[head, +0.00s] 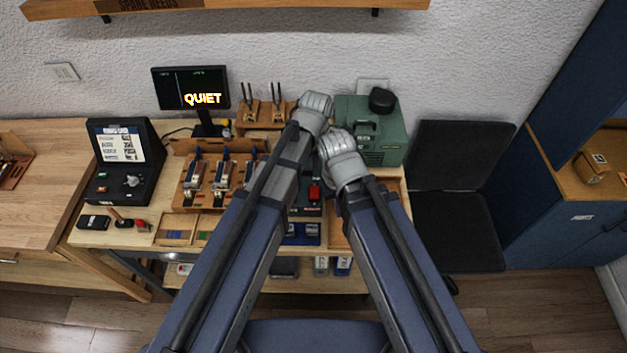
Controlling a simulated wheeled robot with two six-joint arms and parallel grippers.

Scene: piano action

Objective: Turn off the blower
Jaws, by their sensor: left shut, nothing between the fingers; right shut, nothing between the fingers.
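The green machine with a black round cap on top and a slotted grille low on its front looks like the blower (390,143). It stands at the back right of the workbench in the head view. My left gripper (316,104) is shut and empty, just left of the blower's upper left side. My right gripper (336,146) is shut and empty, in front of the blower's left part, lower than the left one. The two grippers are close together and hide part of the blower's left side. I cannot tell whether either touches it. I cannot make out its switch.
A dark device with a red part (314,192) sits between my forearms. Wooden racks with tools (208,188), a monitor reading QUIET (190,88) and a black console (123,160) stand to the left. A black chair (455,190) is right of the bench. A shelf (240,12) hangs above.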

